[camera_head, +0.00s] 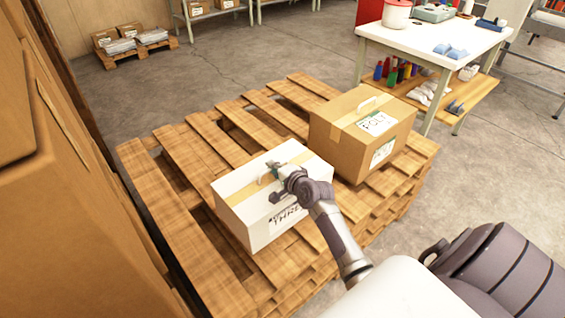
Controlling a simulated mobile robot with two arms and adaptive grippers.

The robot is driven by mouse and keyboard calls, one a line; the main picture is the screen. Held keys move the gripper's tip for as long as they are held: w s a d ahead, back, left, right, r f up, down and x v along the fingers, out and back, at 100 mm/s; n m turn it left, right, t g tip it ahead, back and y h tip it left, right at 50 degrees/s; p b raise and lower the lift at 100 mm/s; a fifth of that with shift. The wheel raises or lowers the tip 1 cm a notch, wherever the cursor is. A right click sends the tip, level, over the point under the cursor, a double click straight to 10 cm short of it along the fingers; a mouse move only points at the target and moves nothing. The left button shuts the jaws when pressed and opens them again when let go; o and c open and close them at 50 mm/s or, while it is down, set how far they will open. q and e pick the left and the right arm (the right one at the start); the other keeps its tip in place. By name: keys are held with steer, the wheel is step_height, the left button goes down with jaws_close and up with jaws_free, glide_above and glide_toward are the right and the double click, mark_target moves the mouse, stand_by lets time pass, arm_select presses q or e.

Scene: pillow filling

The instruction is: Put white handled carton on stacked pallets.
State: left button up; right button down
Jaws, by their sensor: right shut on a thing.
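The white handled carton (240,203) is on or just above the top slats of the stacked wooden pallets (180,165); I cannot tell whether it touches them. A tan tape strip and a handle run along its top, and dark print shows on its front side. My right gripper (275,174) is at the carton's top, shut on its handle. The gripper covers part of the handle and the top. My left gripper is not in view.
A brown carton (345,135) with white labels stands on the pallets just right of the white one. A white worktable (430,45) stands behind at the right. Large brown boxes (80,200) fill the left edge. The left and back pallet slats are bare.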

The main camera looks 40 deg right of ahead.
mark_target(276, 178)
steer(key=shift+w+d+f+b, duration=0.1)
steer(key=shift+f+b, duration=0.35)
steer(key=shift+f, duration=1.35)
steer(key=c, duration=1.7)
jaws_free()
steer(key=shift+f, duration=0.3)
steer(key=o, duration=0.4)
steer(key=shift+r, duration=0.1)
steer(key=shift+o, duration=0.2)
steer(key=p+v, duration=0.1)
steer(key=v, duration=1.1)
steer(key=shift+a, duration=0.25)
